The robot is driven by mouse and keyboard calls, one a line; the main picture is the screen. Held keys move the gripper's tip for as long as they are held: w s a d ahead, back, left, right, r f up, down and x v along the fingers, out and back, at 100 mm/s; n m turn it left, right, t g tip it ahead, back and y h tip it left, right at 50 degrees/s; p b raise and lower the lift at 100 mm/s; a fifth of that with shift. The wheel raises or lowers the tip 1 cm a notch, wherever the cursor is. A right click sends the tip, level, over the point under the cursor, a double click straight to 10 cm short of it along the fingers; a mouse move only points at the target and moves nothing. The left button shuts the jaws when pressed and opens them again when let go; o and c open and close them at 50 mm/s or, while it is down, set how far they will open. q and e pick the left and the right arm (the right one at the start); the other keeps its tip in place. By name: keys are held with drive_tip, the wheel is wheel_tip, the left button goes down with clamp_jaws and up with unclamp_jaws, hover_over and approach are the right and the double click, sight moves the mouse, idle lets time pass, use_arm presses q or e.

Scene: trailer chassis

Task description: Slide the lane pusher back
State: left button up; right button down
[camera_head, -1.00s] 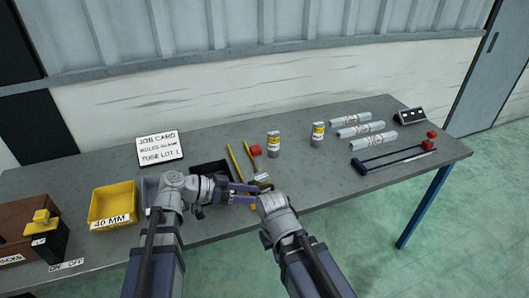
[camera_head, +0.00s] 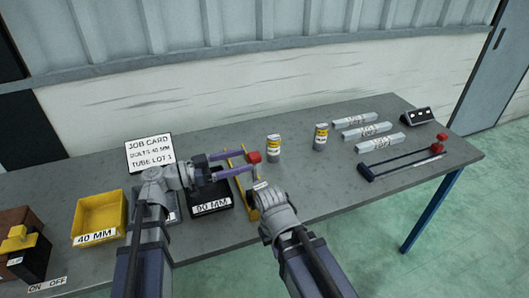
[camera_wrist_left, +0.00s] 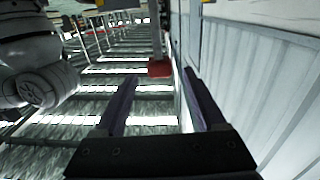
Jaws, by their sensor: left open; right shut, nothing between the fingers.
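A red knob (camera_head: 254,157), which looks like the lane pusher's handle, stands at the yellow-railed lane (camera_head: 238,160) in the middle of the table. It also shows as a red block on a grey stem in the left wrist view (camera_wrist_left: 159,68). My left gripper (camera_head: 248,160) is open, its two purple fingers pointing right with the tips at the knob. In the left wrist view the knob lies between or just past the tips; contact cannot be told.
A black 90 MM bin (camera_head: 212,207) and a yellow 40 MM bin (camera_head: 98,218) stand left. Two cans, one (camera_head: 274,149) and another (camera_head: 320,137), stand behind. Pale tubes (camera_head: 367,131) and a dark frame with a red knob (camera_head: 404,163) lie right. The front right of the table is clear.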

sight(260, 155)
use_arm(q)
drive_tip(key=shift+x, duration=3.9)
clamp_jaws()
